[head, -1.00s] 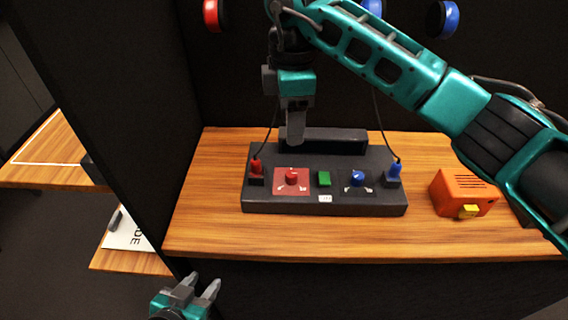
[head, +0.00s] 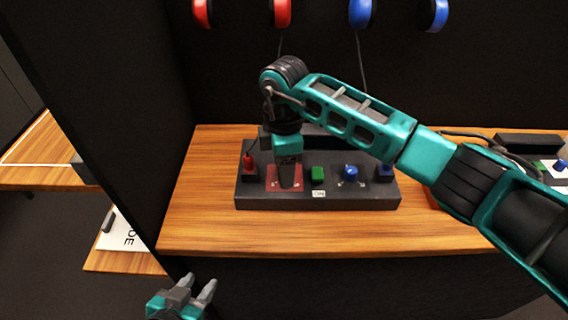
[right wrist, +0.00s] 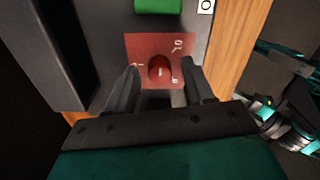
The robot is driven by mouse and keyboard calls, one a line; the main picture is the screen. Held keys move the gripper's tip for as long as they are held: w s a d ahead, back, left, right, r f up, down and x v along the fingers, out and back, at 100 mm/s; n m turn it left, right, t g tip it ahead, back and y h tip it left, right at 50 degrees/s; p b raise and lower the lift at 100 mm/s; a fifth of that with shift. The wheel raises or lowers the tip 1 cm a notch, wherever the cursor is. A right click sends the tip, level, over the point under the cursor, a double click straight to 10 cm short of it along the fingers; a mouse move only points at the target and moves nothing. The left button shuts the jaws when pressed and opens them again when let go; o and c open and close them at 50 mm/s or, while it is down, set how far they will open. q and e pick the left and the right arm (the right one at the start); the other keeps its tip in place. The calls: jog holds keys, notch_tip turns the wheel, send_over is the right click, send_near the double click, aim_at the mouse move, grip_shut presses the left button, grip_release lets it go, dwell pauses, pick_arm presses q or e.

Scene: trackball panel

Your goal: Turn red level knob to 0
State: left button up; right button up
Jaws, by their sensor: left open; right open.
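The red level knob (right wrist: 160,68) sits on a red square plate (right wrist: 152,46) with white markings in the right wrist view. My right gripper (right wrist: 160,85) is open, its two fingers to either side of the knob with gaps between. In the head view my right gripper (head: 290,182) points down over the red plate (head: 271,185) and hides the knob. My left gripper (head: 193,291) is open and empty, low in front of the table edge. The dark panel (head: 225,203) bears the knob and other controls.
My right arm crosses above the table's right side. The wooden table (head: 220,236) is clear in front of the panel.

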grip_shut()
dwell(0.3)
